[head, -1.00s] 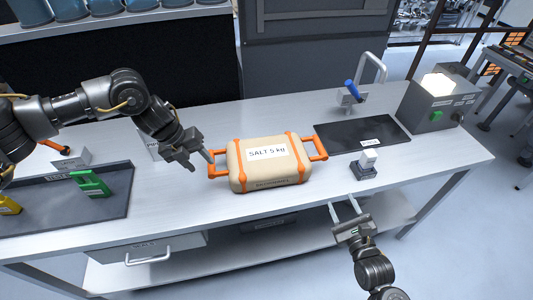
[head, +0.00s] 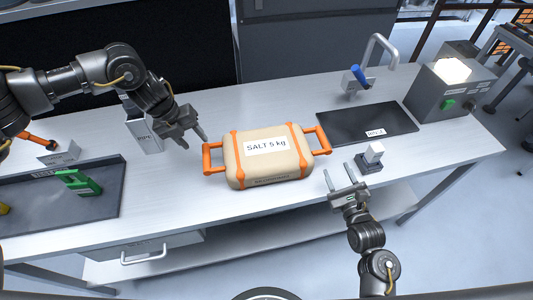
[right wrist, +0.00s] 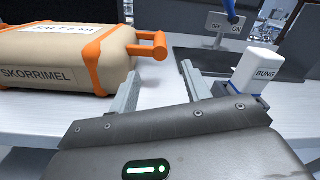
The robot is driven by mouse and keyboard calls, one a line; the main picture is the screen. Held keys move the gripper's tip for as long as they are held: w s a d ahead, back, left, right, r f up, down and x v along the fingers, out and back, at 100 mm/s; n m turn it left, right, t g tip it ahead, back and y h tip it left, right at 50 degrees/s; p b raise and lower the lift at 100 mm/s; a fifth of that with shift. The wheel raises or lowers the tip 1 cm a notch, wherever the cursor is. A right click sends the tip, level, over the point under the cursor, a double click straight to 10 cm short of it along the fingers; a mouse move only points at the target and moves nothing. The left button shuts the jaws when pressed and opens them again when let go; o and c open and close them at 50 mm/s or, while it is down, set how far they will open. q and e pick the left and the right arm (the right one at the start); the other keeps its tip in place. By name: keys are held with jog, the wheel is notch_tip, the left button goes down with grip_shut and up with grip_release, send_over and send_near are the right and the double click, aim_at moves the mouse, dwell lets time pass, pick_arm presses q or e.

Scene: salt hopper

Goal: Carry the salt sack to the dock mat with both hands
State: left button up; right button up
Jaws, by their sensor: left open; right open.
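The salt sack (head: 238,172), cream with orange straps and an orange handle at each end, lies on the table. It also fills the upper left of the right wrist view (right wrist: 60,55). My left gripper (head: 199,141) is open, just above and behind the sack's left handle (head: 207,158), apart from it. My right gripper (head: 337,168) is open and empty at the table's front edge, in front of the right handle (head: 323,138). In the right wrist view that handle (right wrist: 152,45) lies beyond the open fingers. The dark dock mat (head: 350,122) is bare, right of the sack.
A white bung (head: 374,150) on a dark base stands between my right gripper and the mat. A blue-levered switch (head: 357,80) and a grey lamp box (head: 440,100) stand behind and right. A pale box (head: 146,135) and a dark tool mat (head: 105,205) are left.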

aim_at(204, 151)
pick_arm(q)
jog(key=x, duration=0.8)
jog(key=shift+d+f, duration=0.1)
jog(key=shift+f, duration=0.2)
pick_arm(e)
jog(key=w, duration=0.2)
jog(key=w+a, duration=0.1)
jog(key=w, duration=0.5)
jog(key=shift+w+a, duration=0.2)
jog(key=shift+a, duration=0.1)
pick_arm(q)
grip_shut()
pick_arm(e)
grip_shut()
